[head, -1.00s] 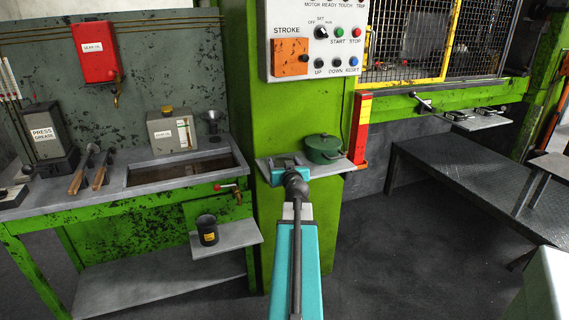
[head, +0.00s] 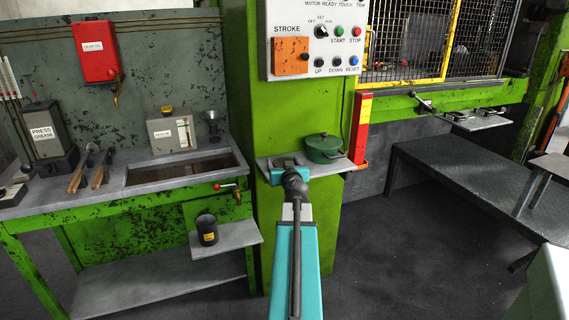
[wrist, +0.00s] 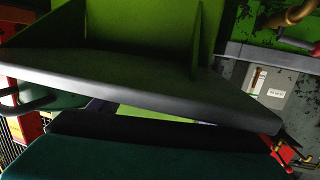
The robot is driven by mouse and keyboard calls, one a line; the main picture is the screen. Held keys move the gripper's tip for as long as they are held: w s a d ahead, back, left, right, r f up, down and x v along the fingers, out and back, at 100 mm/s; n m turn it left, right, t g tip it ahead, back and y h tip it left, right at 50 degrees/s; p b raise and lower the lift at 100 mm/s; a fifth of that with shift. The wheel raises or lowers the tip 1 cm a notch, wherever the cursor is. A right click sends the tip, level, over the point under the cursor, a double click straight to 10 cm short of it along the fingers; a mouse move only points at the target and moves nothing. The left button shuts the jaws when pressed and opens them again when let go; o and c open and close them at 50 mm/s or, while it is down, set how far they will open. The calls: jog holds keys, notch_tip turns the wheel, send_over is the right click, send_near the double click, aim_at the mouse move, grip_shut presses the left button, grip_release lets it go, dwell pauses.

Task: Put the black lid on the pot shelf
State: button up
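A green pot (head: 323,150) stands on the right part of the small grey pot shelf (head: 348,165) on the green column; its top looks green, with a small knob. No black lid can be clearly made out in the head view. In the wrist view the shelf's edge and bracketed side (wrist: 140,85) cross the picture, with part of the pot (wrist: 65,98) at left. A dark band and a dark green surface fill the bottom; I cannot tell whether they are gripper or held thing.
A dark cup (head: 207,230) stands on a low ledge. A red and yellow post (head: 362,125) rises right of the pot.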

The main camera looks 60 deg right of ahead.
jog(key=shift+s+f, duration=0.2)
jog(key=shift+f, duration=0.3)
jog(key=shift+r+p, duration=0.5)
jog(key=shift+p, duration=0.45)
jog(key=shift+b+v, duration=0.4)
jog(key=shift+v, duration=1.9)
jog(key=shift+a+b, duration=0.15)
jog(key=shift+b, duration=0.3)
jog(key=shift+s+a+b, duration=0.1)
jog(key=shift+b, duration=0.55)
jog(key=s+a+b, duration=0.1)
jog(key=b, duration=0.3)
jog(key=shift+r, duration=0.2)
jog(key=shift+r+b, duration=0.2)
jog(key=shift+b, duration=0.45)
